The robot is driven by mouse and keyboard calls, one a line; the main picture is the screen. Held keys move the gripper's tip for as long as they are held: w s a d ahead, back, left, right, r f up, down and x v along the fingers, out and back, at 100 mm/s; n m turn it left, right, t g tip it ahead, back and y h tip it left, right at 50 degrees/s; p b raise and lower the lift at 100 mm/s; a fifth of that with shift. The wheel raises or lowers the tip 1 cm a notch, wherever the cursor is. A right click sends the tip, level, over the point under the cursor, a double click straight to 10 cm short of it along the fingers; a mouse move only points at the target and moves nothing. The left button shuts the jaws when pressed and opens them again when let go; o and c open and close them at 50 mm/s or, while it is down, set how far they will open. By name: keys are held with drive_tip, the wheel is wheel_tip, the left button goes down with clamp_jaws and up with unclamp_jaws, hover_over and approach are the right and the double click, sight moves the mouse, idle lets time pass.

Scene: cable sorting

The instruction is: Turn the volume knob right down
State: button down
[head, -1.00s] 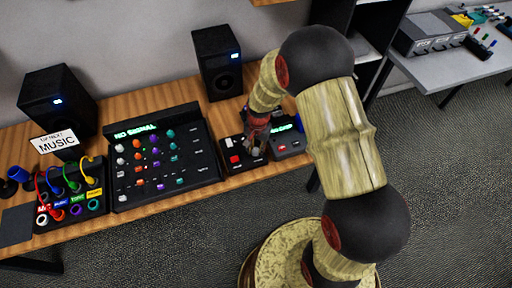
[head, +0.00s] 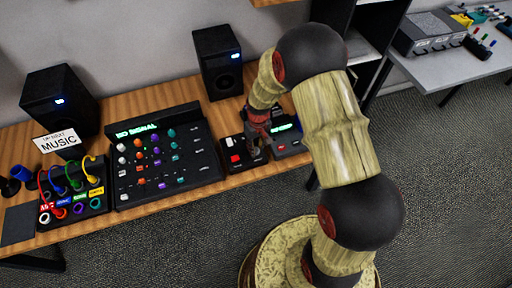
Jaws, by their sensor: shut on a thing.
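My gripper (head: 255,154) is over the right part of a small black control box (head: 232,168) on the wooden desk. It is shut on a knob on that box; the fingers hide the knob, so its setting cannot be read. A red button (head: 235,158) and a white control (head: 229,142) show on the box to the left of my gripper.
A large mixer panel (head: 124,198) with coloured knobs and a green "NO SIGNAL" display stands left. A second dark box (head: 290,149) with a green display is close on the right. Two speakers (head: 217,62) stand behind. A patch box (head: 92,207) with coloured cables is far left.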

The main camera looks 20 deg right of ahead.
sight(257, 148)
drive_tip(key=shift+w+n, duration=0.1)
drive_tip(key=shift+n, duration=1.4)
drive_tip(key=c, duration=1.5)
unclamp_jaws()
wheel_tip(257, 148, up, 12)
drive_tip(key=shift+d, duration=0.25)
drive_tip(key=shift+w, duration=0.1)
